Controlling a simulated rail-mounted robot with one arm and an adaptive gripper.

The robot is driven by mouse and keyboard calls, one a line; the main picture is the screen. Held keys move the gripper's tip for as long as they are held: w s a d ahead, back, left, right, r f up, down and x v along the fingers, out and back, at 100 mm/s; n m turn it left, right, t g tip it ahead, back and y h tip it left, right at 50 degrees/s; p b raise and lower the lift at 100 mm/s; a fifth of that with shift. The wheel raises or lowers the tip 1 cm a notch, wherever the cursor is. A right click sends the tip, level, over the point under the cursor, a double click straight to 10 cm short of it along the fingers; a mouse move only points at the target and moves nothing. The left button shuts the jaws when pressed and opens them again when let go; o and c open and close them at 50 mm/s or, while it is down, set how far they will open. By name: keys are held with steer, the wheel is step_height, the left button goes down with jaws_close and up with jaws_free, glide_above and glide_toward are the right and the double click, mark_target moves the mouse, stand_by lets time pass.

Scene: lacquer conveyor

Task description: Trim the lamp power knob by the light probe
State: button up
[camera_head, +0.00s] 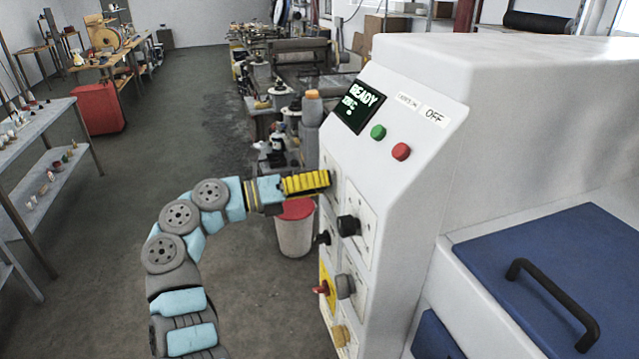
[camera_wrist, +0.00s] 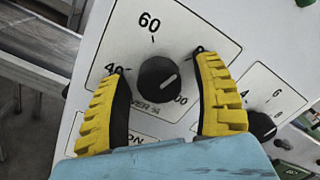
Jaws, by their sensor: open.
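The lamp power knob (camera_wrist: 160,80) is black and round, on a white plate marked 40, 60 and a partly hidden 100, with "OWER %" legible below. Its white pointer line points up and right, toward my right finger. My gripper (camera_wrist: 160,64) is open, with yellow ribbed fingers on either side of the knob and visible gaps to both. The fingers cover parts of the scale. In the head view my gripper (camera_head: 326,181) is at the panel's upper left and hides this knob. I cannot make out a light probe in either view.
The white machine's display (camera_head: 361,106) reads READY, with a small second line. Green (camera_head: 378,132) and red (camera_head: 401,151) buttons sit beside it. Another black knob (camera_wrist: 261,126) is close to my right finger. A grey knob (camera_head: 345,286) and red switch (camera_head: 322,288) are lower down.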

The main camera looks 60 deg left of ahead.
steer(key=s+a, duration=0.2)
steer(key=s, duration=0.9)
steer(key=shift+s+f, duration=0.2)
steer(key=shift+s, duration=0.2)
